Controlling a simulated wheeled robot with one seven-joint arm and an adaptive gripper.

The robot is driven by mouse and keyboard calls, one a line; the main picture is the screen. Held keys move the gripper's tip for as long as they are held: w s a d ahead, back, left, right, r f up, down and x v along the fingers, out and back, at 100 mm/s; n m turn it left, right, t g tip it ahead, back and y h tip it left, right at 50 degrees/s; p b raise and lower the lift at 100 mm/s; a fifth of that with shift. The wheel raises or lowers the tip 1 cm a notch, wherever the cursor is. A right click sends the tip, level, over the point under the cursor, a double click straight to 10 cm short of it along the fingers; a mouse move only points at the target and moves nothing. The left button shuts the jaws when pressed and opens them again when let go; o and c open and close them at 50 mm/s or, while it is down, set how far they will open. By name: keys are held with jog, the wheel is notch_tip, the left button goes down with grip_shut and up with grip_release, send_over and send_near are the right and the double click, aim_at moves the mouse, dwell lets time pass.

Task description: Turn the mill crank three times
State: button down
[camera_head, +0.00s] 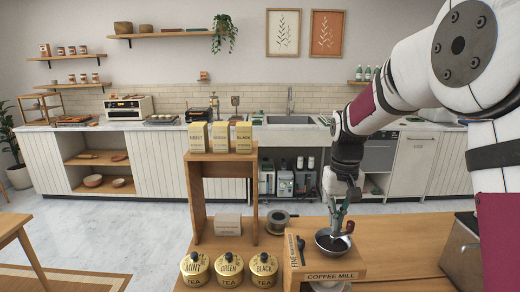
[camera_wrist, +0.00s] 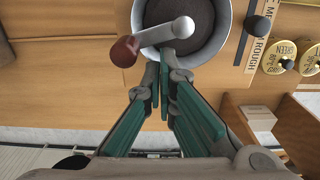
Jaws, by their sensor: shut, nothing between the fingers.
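The wooden coffee mill (camera_head: 337,275) stands on the cart top with a grey metal hopper on top. In the wrist view its round hopper (camera_wrist: 223,40) holds dark contents. The pale crank arm (camera_wrist: 163,33) crosses the hopper toward the left, ending in a dark red knob (camera_wrist: 124,51) outside the rim. My gripper (camera_head: 338,224) points down over the mill. In the wrist view my gripper (camera_wrist: 167,65) has its fingertips together near the crank and right of the knob, with nothing between them. Whether the tips touch the crank, I cannot tell.
A dark-knobbed lever (camera_wrist: 256,27) sits by the mill's grind scale. Left of the mill stand several tea tins (camera_head: 229,268) and a wooden shelf (camera_head: 195,190) with yellow boxes (camera_head: 221,137). A grey bin (camera_head: 464,250) is at the right. The cart top between is clear.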

jog(key=shift+r, duration=0.9)
jog(key=shift+s+d+p, duration=0.1)
jog(key=shift+p, duration=0.25)
jog(key=shift+s+d, duration=0.4)
jog(key=shift+d, duration=0.2)
jog(key=shift+p, duration=0.3)
jog(key=shift+s+d+p, duration=0.3)
jog(key=shift+s, duration=0.15)
jog(key=shift+w, duration=0.15)
